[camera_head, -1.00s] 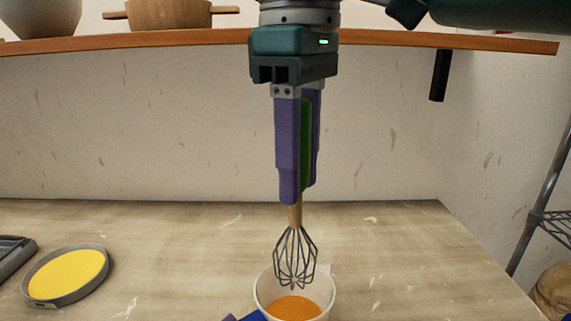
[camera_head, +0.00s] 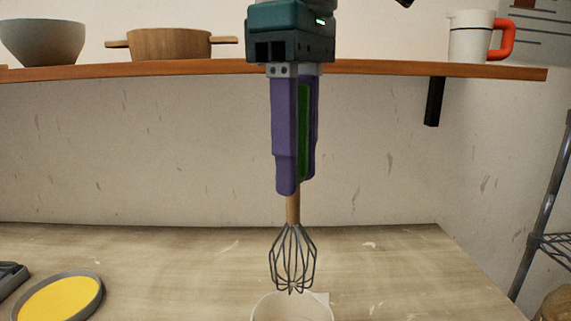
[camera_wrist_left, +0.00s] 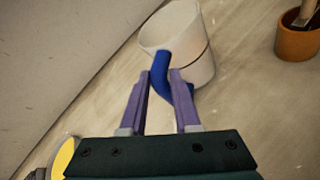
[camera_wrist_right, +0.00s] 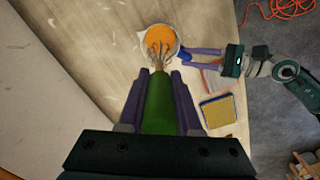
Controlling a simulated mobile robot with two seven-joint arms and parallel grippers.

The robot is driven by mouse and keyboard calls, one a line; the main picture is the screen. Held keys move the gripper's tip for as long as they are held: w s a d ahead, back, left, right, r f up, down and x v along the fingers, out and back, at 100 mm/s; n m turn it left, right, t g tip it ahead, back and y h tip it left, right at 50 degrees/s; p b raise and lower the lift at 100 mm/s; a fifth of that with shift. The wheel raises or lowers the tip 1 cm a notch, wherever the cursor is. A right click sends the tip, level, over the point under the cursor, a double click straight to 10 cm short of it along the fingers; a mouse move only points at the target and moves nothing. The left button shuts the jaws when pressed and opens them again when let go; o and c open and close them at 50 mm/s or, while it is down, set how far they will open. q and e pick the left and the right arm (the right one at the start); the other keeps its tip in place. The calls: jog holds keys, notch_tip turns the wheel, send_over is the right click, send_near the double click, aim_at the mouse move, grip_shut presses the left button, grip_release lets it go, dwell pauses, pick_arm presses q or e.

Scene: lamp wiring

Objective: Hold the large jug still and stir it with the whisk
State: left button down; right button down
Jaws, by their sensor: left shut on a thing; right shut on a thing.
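The large jug (camera_wrist_left: 190,50) is white with a blue handle (camera_wrist_left: 162,72) and stands upright on the table. Only its rim (camera_head: 290,297) shows at the bottom of the head view. Orange contents (camera_wrist_right: 160,42) show inside it in the right wrist view. My left gripper (camera_wrist_left: 160,80) is shut on the handle; it also shows beside the jug in the right wrist view (camera_wrist_right: 207,52). My right gripper (camera_head: 295,188) is shut on the whisk (camera_head: 293,258), whose green grip (camera_wrist_right: 158,105) lies between its fingers. The whisk hangs upright, its wires just above the jug's rim.
A grey dish with yellow (camera_head: 60,300) lies at left. An orange-brown pot (camera_wrist_left: 298,40) stands near the jug. The table's back is clear.

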pick_arm(q)
jog(key=c, duration=0.5)
grip_release()
jog(key=shift+c, duration=0.2)
jog(key=v, duration=1.2)
